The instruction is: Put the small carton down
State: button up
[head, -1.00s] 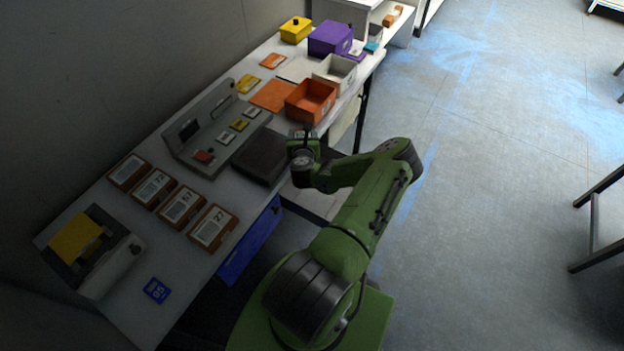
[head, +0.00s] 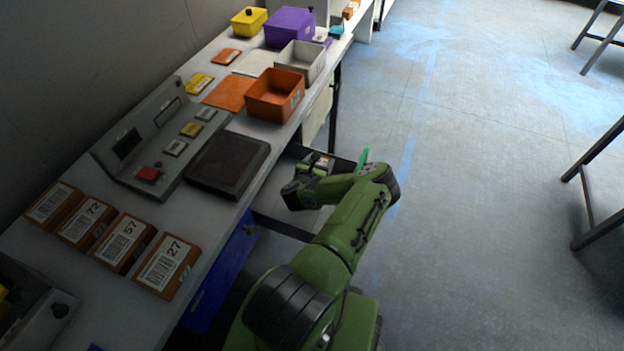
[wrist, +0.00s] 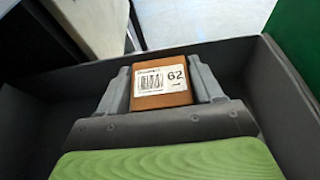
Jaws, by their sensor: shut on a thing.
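The small carton (wrist: 161,101) is orange-brown with a white barcode label reading 62. In the wrist view it sits between the two grey fingers of my gripper (wrist: 163,82), which is shut on it. Dark walls of an open drawer (wrist: 290,75) surround the gripper and carton in that view. In the head view my gripper (head: 318,167) is low beside the table, over the open drawer (head: 283,208). The carton is not clear there. I cannot tell whether its underside touches the drawer floor.
On the table stand an orange bin (head: 274,104), a white bin (head: 301,66) and a purple box (head: 289,30). A dark pad (head: 229,164) lies by a grey console (head: 140,165). Several numbered cartons (head: 165,268) lie at front left. Open floor is to the right.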

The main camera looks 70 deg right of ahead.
notch_tip(320, 180, down, 5)
jog(key=shift+r+b, duration=0.2)
jog(key=shift+b, duration=0.65)
jog(key=shift+r, duration=0.1)
jog(key=o, duration=0.7)
jog(key=shift+f, duration=0.2)
jog(key=o, duration=0.5)
jog(key=shift+c, duration=0.2)
jog(key=shift+r, duration=0.1)
